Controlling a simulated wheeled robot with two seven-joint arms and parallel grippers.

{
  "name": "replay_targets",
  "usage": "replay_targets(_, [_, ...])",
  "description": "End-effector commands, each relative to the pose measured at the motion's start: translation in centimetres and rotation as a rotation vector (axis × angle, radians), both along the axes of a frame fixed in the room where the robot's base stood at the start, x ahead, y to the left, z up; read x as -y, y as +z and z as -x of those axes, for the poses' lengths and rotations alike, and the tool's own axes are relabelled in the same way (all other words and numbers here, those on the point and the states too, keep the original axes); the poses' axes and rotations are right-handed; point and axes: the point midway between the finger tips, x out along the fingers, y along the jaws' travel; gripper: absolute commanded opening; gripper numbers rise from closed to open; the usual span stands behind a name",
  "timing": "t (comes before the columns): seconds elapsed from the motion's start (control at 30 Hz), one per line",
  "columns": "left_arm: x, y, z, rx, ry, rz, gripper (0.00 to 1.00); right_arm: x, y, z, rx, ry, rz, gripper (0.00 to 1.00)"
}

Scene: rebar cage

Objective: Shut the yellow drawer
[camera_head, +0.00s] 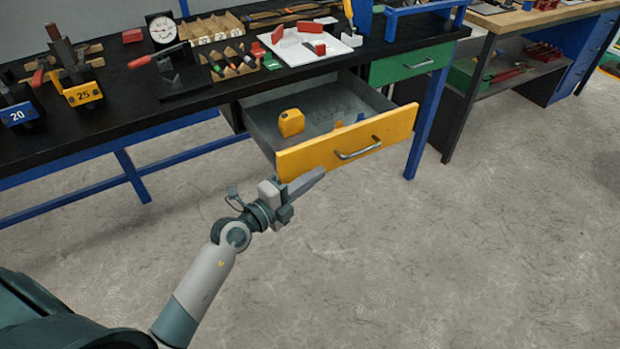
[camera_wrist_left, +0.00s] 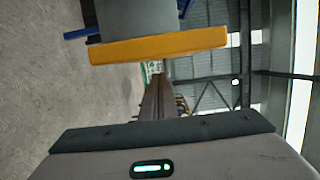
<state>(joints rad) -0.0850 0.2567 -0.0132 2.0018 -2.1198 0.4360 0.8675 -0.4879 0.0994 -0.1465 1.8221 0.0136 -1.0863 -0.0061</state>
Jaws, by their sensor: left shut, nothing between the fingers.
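The yellow drawer (camera_head: 348,146) stands pulled out from under the black workbench, with a metal handle (camera_head: 358,152) on its front. A yellow tape measure (camera_head: 291,122) and a few small items lie inside it. My left gripper (camera_head: 318,174) is shut and empty, just in front of the lower left part of the drawer front. I cannot tell whether it touches the front. In the left wrist view the drawer's yellow front (camera_wrist_left: 158,45) lies above the shut fingers (camera_wrist_left: 158,95). My right gripper is not in view.
A closed green drawer (camera_head: 412,64) is to the right of the yellow one. The black bench top (camera_head: 130,92) holds a dial gauge, tools and a white tray (camera_head: 306,45). Blue bench legs (camera_head: 433,110) stand nearby. The grey floor in front is clear.

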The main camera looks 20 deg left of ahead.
Motion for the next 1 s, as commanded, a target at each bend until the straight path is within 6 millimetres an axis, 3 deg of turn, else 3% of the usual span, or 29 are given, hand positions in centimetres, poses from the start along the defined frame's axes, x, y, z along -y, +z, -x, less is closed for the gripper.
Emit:
replay_targets(0.3, [2.0, 0.1, -4.5, 0.002, 0.0, 0.0, 0.0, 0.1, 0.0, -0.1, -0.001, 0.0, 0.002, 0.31])
replay_targets(0.5, [2.8, 0.0, -6.2, 0.001, 0.0, 0.0, 0.0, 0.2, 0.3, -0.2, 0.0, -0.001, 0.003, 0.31])
replay_targets(1.0, [2.9, 0.0, -6.7, 0.001, 0.001, 0.0, 0.0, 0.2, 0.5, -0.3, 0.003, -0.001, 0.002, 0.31])
